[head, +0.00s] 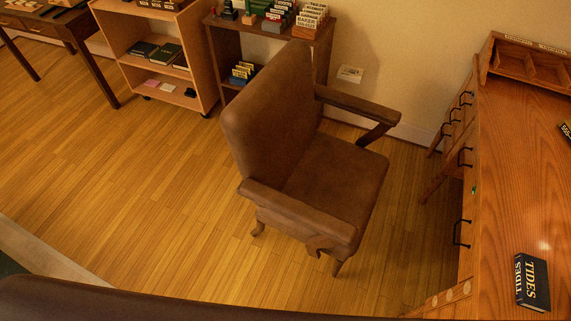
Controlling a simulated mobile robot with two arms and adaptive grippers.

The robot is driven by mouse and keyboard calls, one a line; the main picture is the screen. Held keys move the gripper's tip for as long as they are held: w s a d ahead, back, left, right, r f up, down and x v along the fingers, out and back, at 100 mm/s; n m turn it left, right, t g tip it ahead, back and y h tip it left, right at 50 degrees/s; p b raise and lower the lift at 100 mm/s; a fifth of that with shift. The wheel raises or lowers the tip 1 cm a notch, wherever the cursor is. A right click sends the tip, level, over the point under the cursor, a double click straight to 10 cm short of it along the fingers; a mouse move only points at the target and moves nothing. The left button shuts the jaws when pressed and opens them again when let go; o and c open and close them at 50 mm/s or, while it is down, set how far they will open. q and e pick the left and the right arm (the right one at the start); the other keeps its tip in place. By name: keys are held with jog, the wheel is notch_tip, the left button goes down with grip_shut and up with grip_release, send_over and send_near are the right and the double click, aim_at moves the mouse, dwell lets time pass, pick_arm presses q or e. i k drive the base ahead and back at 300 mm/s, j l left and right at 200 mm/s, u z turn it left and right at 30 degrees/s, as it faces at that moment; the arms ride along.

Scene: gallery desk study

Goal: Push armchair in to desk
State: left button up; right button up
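A brown leather armchair (337,178) with wooden armrests stands upright on the wooden floor in the middle of the head view. Its tall back is on the left and its seat faces right, toward the desk. The wooden desk (518,175) runs along the right side, with black drawer handles on its near face. A strip of bare floor lies between the chair's seat front and the desk. Neither of my grippers shows in this view.
A low light-wood shelf (158,85) and a darker bookcase (222,37) stand along the back wall, close behind the chair. A dark table (62,27) is at the upper left. A book (532,282) lies on the desk. The floor left of the chair is clear.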

aim_at(318, 173)
jog(key=i+j+z, duration=0.1)
jog(key=z, duration=0.25)
jog(key=j+z, duration=0.3)
jog(key=i+j+z, duration=0.2)
jog(key=j+z, duration=0.15)
jog(key=j, duration=0.9)
jog(key=j+z, duration=0.3)
jog(key=j, duration=0.95)
jog(key=i, duration=0.05)
